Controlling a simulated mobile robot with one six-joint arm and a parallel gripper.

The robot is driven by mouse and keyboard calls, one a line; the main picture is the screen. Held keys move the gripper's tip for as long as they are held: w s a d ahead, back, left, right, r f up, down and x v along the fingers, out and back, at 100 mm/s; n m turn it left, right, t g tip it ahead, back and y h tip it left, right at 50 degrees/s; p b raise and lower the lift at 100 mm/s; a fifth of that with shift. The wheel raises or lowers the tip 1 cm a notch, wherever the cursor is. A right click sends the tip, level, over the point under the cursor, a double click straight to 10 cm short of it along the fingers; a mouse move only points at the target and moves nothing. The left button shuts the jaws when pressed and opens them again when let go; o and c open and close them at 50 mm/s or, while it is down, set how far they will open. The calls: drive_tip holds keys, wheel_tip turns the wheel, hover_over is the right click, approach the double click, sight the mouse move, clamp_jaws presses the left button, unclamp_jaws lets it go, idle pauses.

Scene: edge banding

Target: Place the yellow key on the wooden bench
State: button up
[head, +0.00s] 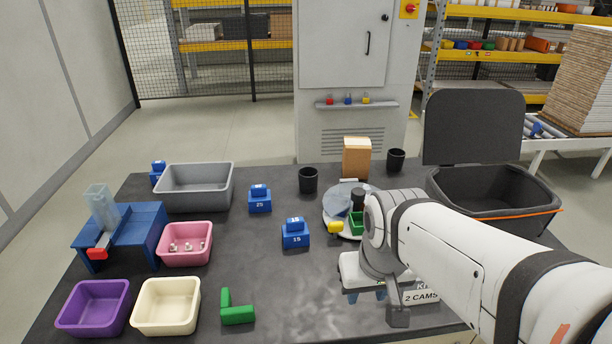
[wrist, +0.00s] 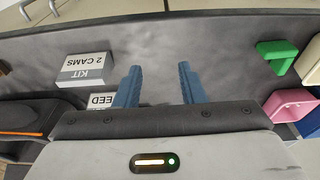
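A small yellow piece (head: 366,99) stands on the narrow shelf of the grey cabinet, right of a blue and a red one; it is too small to tell if it is a key. Another yellow piece (head: 335,227) is by the turntable's left edge, its shape unclear. I see no clearly wooden bench; the worktable (head: 270,285) has a dark grey top. My gripper (head: 367,295) is over the table's front right part. In the wrist view my gripper (wrist: 158,85) is open, with nothing between its blue fingers.
Blue weights (head: 295,238), a green L-shaped block (head: 237,315), bins, black cups (head: 308,180) and a blue fixture (head: 150,225) stand around. A kit label block (wrist: 86,70) is left of the fingers. The table's front middle is clear.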

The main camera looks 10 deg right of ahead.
drive_tip(key=shift+w, duration=0.15)
drive_tip(key=shift+o, duration=0.5)
drive_tip(key=shift+d, duration=0.15)
drive_tip(key=shift+o, duration=0.8)
drive_tip(key=shift+w+r, duration=0.1)
drive_tip(key=shift+w, duration=0.2)
drive_tip(key=shift+o, duration=0.3)
drive_tip(key=w, duration=0.8)
drive_tip(key=shift+w+d+r+t, duration=0.15)
drive_tip(key=shift+d+r+t, duration=0.1)
drive_tip(key=shift+d+t, duration=0.1)
drive_tip(key=t, duration=0.1)
approach(336, 222)
drive_tip(key=f, duration=0.2)
drive_tip(key=x, duration=0.3)
drive_tip(key=p+x, duration=0.1)
drive_tip(key=x, duration=0.2)
drive_tip(key=shift+w+r, duration=0.2)
drive_tip(key=shift+w, duration=0.1)
drive_tip(key=shift+w+f+t, duration=0.2)
drive_tip(key=shift+f+t, duration=0.05)
drive_tip(key=shift+f, duration=0.15)
